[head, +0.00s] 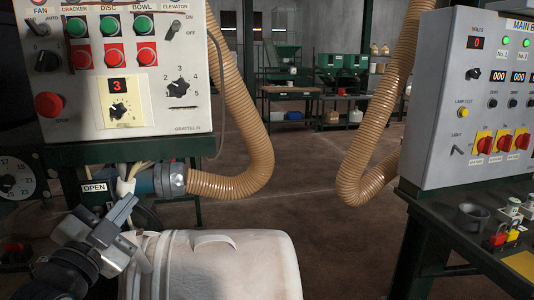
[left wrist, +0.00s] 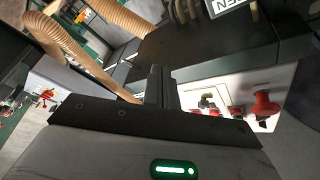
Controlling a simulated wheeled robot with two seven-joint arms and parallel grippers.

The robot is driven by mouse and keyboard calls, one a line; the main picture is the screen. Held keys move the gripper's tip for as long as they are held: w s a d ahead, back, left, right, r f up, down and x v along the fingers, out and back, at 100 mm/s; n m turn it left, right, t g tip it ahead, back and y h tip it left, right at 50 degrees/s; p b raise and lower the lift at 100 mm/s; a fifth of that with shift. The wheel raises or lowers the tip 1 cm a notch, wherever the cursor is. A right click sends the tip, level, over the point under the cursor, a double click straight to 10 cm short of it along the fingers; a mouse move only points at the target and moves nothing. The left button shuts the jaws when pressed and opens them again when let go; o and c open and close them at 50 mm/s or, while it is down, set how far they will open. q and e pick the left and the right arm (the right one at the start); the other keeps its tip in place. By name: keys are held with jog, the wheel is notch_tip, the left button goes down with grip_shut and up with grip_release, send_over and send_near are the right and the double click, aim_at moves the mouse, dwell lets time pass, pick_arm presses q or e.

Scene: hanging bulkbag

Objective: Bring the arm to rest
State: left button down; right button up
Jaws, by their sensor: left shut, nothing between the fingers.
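My left gripper (head: 124,208) is at the lower left of the head view, with its dark arm coming in from the bottom left corner. It is in front of the pipe area under the left control panel, close to the "OPEN" label (head: 94,187) and beside a large whitish container (head: 215,268). Whether it touches either one cannot be told. In the left wrist view the dark fingers of the gripper (left wrist: 161,84) stand together, shut with nothing between them. My right gripper does not show.
The left control panel (head: 190,110) hangs above the gripper. A ribbed tan hose (head: 250,170) loops beside it, and another hose (head: 370,150) hangs farther right. A grey main panel (head: 440,140) stands on a dark bench (head: 440,225) at right. Open floor (head: 335,235) lies between.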

pick_arm(q)
jog(key=s+d+f+n+g, duration=0.2)
jog(key=s+f, duration=0.1)
jog(key=f, duration=0.7)
jog(key=s+d+f+n+g, duration=0.2)
jog(key=s+d+f+g, duration=0.1)
jog(key=f, duration=0.7)
jog(key=s+d+f+n+g, duration=0.2)
jog(key=s+d+f, duration=0.1)
jog(key=s+f, duration=0.4)
jog(key=s+d+f+n+g, duration=0.2)
jog(key=s+d+f+n, duration=0.1)
jog(key=s+f, duration=0.4)
jog(key=shift+s+f+g, duration=0.3)
jog(key=shift+s+g, duration=0.1)
jog(key=shift+s, duration=0.2)
jog(key=shift+w+d, duration=0.1)
jog(key=shift+d, duration=0.05)
